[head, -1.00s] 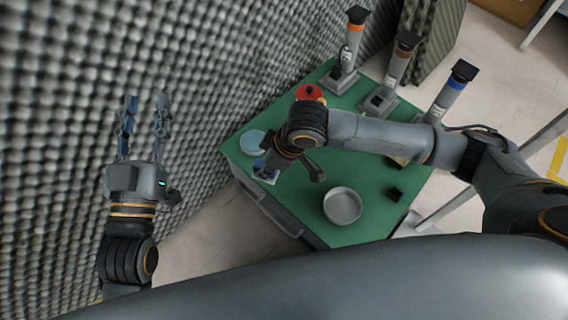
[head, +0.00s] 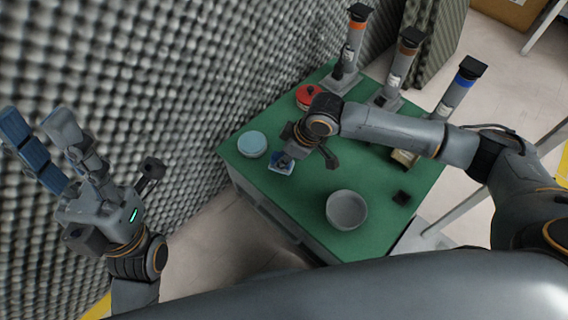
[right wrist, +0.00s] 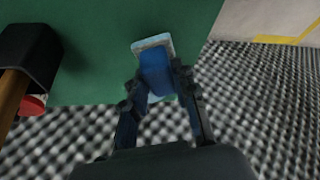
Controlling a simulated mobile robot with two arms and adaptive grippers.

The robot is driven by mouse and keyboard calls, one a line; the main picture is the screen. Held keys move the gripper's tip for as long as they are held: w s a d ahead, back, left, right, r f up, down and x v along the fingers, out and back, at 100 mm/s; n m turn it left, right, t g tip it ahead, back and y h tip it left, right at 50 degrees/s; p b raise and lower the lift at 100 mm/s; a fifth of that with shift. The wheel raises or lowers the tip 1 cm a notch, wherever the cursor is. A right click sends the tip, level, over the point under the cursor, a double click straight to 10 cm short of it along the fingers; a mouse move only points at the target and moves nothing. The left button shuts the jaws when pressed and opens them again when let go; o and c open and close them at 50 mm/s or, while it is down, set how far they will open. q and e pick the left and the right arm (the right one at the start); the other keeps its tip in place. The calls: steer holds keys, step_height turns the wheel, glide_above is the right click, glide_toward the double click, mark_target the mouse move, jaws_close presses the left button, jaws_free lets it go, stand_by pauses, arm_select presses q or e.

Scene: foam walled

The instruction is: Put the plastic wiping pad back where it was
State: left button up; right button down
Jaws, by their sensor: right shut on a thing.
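The plastic wiping pad (head: 282,164) is a small blue and whitish piece over the left part of the green table (head: 300,205). It also shows in the right wrist view (right wrist: 153,60). My right gripper (head: 284,160) is shut on the pad, its fingers on either side of the blue part in the right wrist view (right wrist: 155,80). I cannot tell if the pad touches the tabletop. My left gripper (head: 38,125) is open and empty, away from the table by the foam wall.
A light blue round dish (head: 252,145) is left of the pad. A red lidded pot (head: 308,97) and several tall capped stands (head: 353,48) are at the back. The foam wall (head: 200,90) borders the left.

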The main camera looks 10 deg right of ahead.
step_height(320, 180, down, 3)
steer(key=shift+f+b, duration=0.15)
steer(key=shift+b, duration=0.9)
steer(key=c, duration=1.1)
jaws_free()
steer(key=shift+o, duration=0.2)
